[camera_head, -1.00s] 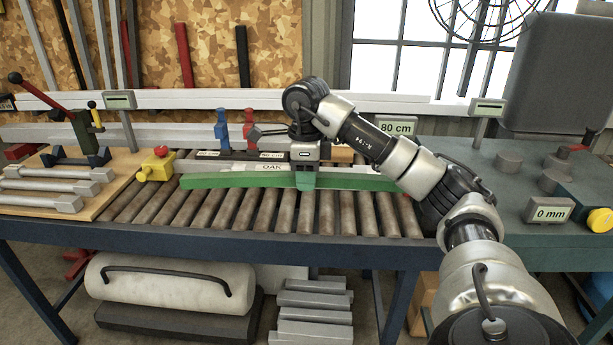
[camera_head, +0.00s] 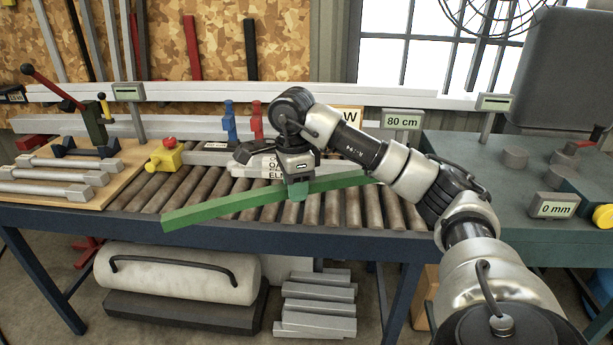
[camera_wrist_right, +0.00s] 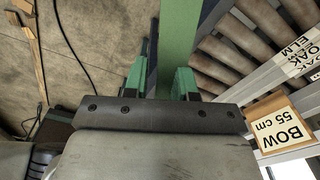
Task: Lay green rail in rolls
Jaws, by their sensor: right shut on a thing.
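The green rail (camera_head: 232,203) is a long straight bar, slanted in the head view, with its left end nearer me and past the front edge of the roller table. My right gripper (camera_head: 297,190) is shut on it right of its middle and holds it over the rollers (camera_head: 330,208). In the right wrist view the rail (camera_wrist_right: 178,45) runs up between the two green fingers of the gripper (camera_wrist_right: 163,82). Whether the rail touches the rollers is hard to tell. My left gripper is not in view.
A yellow block with a red knob (camera_head: 168,154) is at the left of the rollers. An 80 cm sign (camera_head: 402,121) stands behind. A grey-green bench (camera_head: 480,160) adjoins on the right.

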